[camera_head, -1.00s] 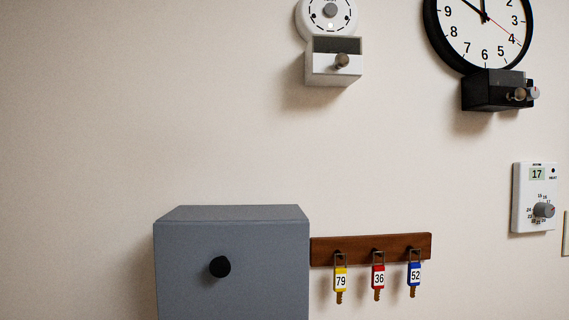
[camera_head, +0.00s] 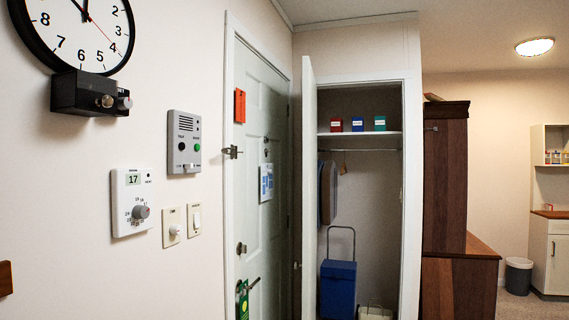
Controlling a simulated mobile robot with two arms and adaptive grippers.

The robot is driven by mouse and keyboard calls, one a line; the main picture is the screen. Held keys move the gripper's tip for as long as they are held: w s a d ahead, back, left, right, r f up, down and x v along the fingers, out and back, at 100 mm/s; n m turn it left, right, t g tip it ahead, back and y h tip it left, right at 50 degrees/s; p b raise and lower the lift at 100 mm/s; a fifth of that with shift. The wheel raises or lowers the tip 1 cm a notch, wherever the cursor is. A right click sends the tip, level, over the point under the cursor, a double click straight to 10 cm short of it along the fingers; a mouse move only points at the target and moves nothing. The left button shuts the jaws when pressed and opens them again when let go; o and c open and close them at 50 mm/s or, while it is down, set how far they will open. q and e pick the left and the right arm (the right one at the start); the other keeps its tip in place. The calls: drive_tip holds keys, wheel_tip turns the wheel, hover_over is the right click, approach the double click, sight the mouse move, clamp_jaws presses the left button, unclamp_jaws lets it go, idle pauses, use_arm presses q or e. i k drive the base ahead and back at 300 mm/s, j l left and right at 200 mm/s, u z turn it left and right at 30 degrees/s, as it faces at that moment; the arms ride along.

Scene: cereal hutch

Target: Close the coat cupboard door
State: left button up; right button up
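The coat cupboard (camera_head: 362,175) stands open in the middle of the view, in the corner past the white entrance door. Its white door (camera_head: 309,190) is hinged on the left side of the opening and swung out toward me, seen almost edge-on. Inside are a shelf with red, blue and green boxes (camera_head: 357,124), a rail, an ironing board (camera_head: 328,192) and a blue shopping trolley (camera_head: 338,285). The cupboard's floor and the door's bottom are below the frame. Neither of my grippers is in view.
The entrance door (camera_head: 262,190) with a lever handle and green hanger is beside the cupboard door on the left. A wooden hall unit (camera_head: 447,200) stands right of the cupboard. A bin (camera_head: 518,274) and cabinet (camera_head: 556,255) are farther back. The near floor is out of view.

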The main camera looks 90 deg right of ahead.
sight(308, 266)
drive_tip(key=z, duration=3.3)
drive_tip(key=i+l, duration=0.1)
drive_tip(key=i, duration=0.5)
drive_tip(key=i+l, duration=0.1)
drive_tip(key=i, duration=0.5)
